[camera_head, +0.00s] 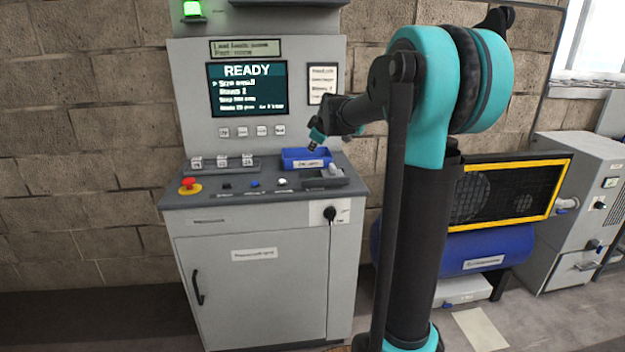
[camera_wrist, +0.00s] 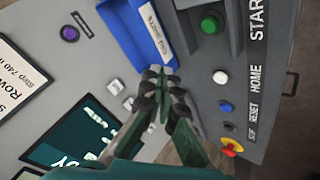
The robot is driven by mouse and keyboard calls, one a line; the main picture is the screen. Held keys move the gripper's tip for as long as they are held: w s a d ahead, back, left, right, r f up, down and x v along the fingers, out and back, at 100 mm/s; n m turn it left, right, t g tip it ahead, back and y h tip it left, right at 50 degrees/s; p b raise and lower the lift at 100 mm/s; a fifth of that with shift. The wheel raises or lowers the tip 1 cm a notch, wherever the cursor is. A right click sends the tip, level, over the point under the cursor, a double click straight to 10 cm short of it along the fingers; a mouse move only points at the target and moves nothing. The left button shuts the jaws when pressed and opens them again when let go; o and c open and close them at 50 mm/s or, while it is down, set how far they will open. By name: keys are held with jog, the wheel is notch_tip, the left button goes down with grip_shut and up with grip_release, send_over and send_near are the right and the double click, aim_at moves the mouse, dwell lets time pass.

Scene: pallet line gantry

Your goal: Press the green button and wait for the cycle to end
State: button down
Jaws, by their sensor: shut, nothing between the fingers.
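The green button (camera_wrist: 210,22) shows at the top of the wrist view, set in a grey surround beside the START label. It cannot be made out in the head view. My gripper (camera_wrist: 160,73) is shut and empty, its tips over the console beside the blue bin and apart from the green button. In the head view my gripper (camera_head: 314,142) hangs above the blue bin (camera_head: 306,157). The screen (camera_head: 246,89) reads READY, with smaller lines below. A lamp (camera_head: 192,8) above the cabinet glows green.
The wrist view shows a white HOME button (camera_wrist: 220,77), a blue RESET button (camera_wrist: 225,107), a black button (camera_wrist: 228,127) and a red emergency stop (camera_wrist: 232,148) in a row. A purple button (camera_wrist: 69,33) sits farther left. A key switch (camera_head: 329,214) is on the cabinet front.

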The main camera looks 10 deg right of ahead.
jog(key=shift+f, duration=4.35)
jog(key=shift+f, duration=0.1)
jog(key=shift+f, duration=0.3)
